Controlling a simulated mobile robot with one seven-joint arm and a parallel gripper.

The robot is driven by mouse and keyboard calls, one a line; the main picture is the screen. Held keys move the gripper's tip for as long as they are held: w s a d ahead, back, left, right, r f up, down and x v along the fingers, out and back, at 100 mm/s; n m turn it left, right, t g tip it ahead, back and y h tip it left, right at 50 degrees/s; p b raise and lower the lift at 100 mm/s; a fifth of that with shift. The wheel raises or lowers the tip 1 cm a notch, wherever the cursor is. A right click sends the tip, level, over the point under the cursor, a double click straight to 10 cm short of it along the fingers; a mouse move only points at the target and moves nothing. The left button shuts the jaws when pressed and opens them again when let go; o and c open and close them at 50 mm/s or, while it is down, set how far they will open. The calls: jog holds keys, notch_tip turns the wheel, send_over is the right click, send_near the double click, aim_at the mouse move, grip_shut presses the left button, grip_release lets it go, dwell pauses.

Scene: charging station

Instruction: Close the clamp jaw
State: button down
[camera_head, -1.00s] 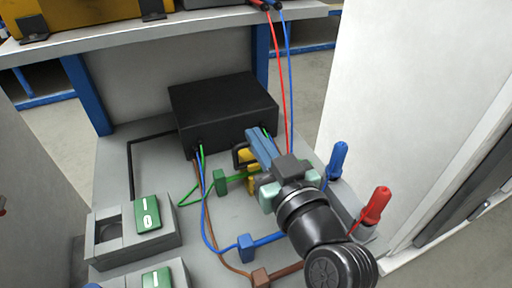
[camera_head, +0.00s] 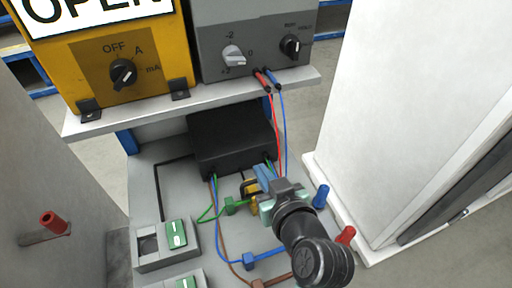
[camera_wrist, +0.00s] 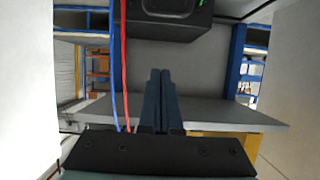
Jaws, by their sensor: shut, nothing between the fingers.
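A small yellow and black part (camera_head: 251,187), likely the clamp, sits on the grey bench in front of the black box (camera_head: 232,140). It is partly hidden by my gripper, so I cannot tell how its jaw stands. My gripper (camera_head: 262,173) is just right of and over it, with its blue fingers pointing towards the black box. I cannot tell whether they touch the clamp. In the wrist view the two dark fingers (camera_wrist: 160,76) lie side by side, shut with nothing between them. The clamp is not clear there.
Green, blue and brown wires run through a green block (camera_head: 230,206) and a blue block (camera_head: 249,261). Red and blue probes (camera_head: 264,80) hang cables down behind my gripper. A green switch (camera_head: 177,234) is at left. Blue (camera_head: 321,196) and red (camera_head: 345,236) handles stand at right.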

jog(key=s+r+g+p, duration=0.1)
jog(key=p, duration=0.4)
send_over(254, 183)
jog(key=w+a, duration=0.1)
jog(key=w, duration=0.2)
notch_tip(254, 183, down, 5)
jog(key=shift+s+d+f+g+p, duration=0.15)
jog(key=shift+s+d+f+p, duration=0.1)
jog(key=shift+s+f, duration=0.35)
jog(key=shift+s+d+f+g+p, duration=0.1)
jog(key=shift+s+f+g+p, duration=0.1)
jog(key=shift+s+f, duration=0.35)
jog(key=shift+s+d+f, duration=0.15)
jog(key=shift+s+f, duration=0.1)
jog(key=shift+s, duration=0.15)
